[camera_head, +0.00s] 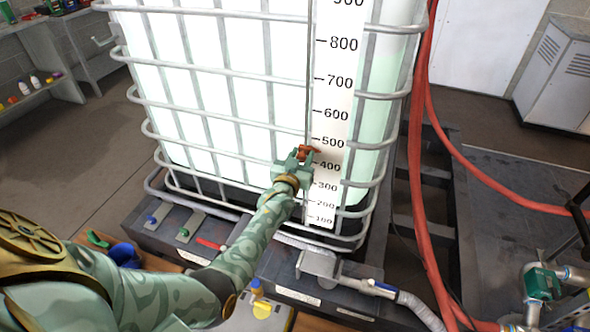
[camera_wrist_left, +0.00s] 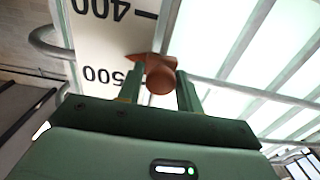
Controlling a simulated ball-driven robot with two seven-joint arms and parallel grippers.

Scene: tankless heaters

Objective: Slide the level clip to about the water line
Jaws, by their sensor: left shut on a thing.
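The level clip (camera_head: 308,150) is a small orange-red pointer on a vertical rail along the tank's white number scale (camera_head: 330,130). In the head view it sits between the 400 and 500 marks, nearer 500. My left gripper (camera_head: 298,158) is shut on the clip. In the left wrist view, the gripper's two fingers (camera_wrist_left: 160,88) are on both sides of the clip's round knob (camera_wrist_left: 160,78), and its pointed end reaches over the scale. A faint change of tint on the tank's right side (camera_head: 398,33) looks like the water line, well above the clip. My right gripper is not in view.
A grey bar cage (camera_head: 220,72) surrounds the pale tank. Red hoses (camera_head: 418,170) hang at the right of it. Below are a dark pallet base and a grey outlet valve (camera_head: 318,262). The rail above the clip looks clear.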

